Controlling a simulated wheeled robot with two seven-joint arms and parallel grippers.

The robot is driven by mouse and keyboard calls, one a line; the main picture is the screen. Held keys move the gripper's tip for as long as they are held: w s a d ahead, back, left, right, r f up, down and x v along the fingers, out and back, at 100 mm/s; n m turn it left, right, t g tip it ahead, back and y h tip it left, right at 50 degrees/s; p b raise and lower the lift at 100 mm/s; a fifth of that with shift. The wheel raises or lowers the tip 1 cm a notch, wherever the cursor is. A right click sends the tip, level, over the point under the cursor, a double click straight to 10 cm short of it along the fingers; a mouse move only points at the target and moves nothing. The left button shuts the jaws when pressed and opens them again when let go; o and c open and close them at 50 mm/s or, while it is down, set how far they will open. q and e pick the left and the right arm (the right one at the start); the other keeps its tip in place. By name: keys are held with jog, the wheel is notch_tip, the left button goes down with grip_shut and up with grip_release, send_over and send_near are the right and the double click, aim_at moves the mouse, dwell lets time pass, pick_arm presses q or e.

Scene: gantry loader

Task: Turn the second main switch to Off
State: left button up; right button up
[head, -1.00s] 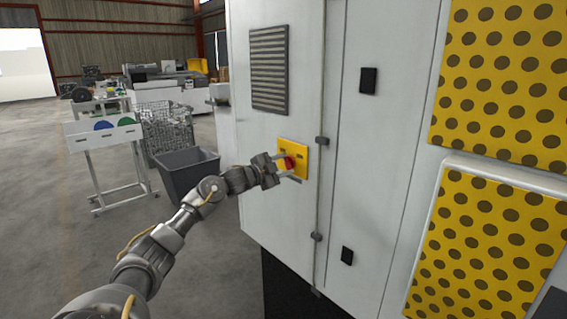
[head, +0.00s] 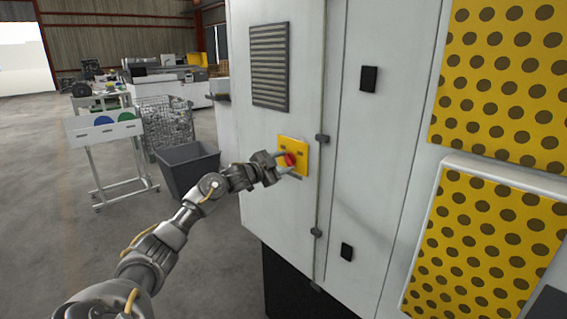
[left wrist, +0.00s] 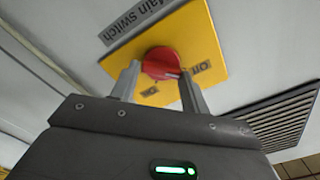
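The main switch is a red round knob (head: 290,159) on a yellow plate (head: 300,147) on the white cabinet front. In the left wrist view the knob (left wrist: 161,63) has a light mark toward the "On" lettering (left wrist: 201,68); a second label (left wrist: 150,91), likely "Off", is below it. My left gripper (head: 291,165) is at the knob with one finger on each side. Its fingers (left wrist: 160,72) are apart and look close to the knob's rim; firm contact is not clear. My right gripper is not in view.
The cabinet has a louvred vent (head: 270,66) above the switch, and black latches (head: 368,79) to the right. Yellow dotted panels (head: 500,80) are at far right. A grey bin (head: 188,170), wire cage (head: 167,125) and white stand (head: 118,165) stand on the floor at left.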

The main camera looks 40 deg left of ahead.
pick_arm(q)
jog(key=o, duration=0.4)
jog(key=shift+s+a, duration=0.1)
jog(key=shift+a, duration=0.05)
jog(key=shift+c, duration=0.2)
jog(key=s+b, duration=0.4)
jog(key=s, duration=0.6)
jog(key=shift+s+a, duration=0.35)
jog(key=shift+a, duration=0.05)
